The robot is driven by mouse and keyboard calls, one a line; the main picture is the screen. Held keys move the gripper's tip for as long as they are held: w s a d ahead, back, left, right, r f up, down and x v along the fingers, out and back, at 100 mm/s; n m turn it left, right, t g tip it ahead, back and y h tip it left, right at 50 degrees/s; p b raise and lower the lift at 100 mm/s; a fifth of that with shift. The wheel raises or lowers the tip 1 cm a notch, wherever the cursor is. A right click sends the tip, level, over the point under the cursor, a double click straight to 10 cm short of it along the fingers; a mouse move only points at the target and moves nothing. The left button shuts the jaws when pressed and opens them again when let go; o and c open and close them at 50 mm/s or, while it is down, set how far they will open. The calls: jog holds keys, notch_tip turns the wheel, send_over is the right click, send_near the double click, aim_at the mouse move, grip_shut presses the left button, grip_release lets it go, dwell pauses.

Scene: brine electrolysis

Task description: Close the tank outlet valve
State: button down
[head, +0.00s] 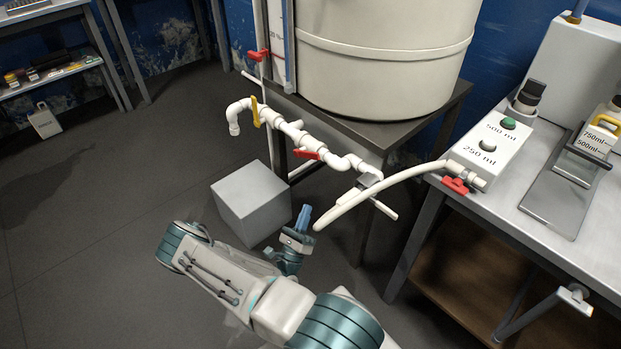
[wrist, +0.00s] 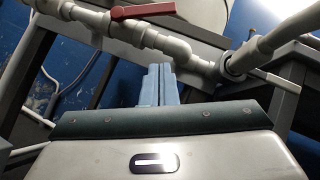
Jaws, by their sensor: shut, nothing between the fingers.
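White piping (head: 285,128) runs along the front of the tank stand. It carries a yellow-handled valve (head: 256,111) near its left end and a red-handled valve (head: 307,155) further right. Which one is the tank outlet valve is not labelled. My gripper (head: 304,212) is shut and empty, below the red handle in the head view. In the wrist view its blue fingers (wrist: 158,84) are together, pointing up toward the pipe, with no visible contact.
The big white tank (head: 385,60) stands on a dark metal stand (head: 425,115). A grey box (head: 250,200) sits on the floor beside my gripper. A white hose (head: 375,190) leads right to a dispenser box (head: 490,150) with another red valve (head: 455,186).

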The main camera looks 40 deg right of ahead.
aim_at(306, 155)
jog(key=w+a+r+x, duration=0.1)
jog(key=a+x, duration=0.1)
jog(key=x, duration=1)
jog(key=shift+d+r+b, duration=0.2)
jog(key=shift+r+b, duration=0.25)
jog(key=shift+w+r+t, duration=0.1)
jog(key=shift+t, duration=0.3)
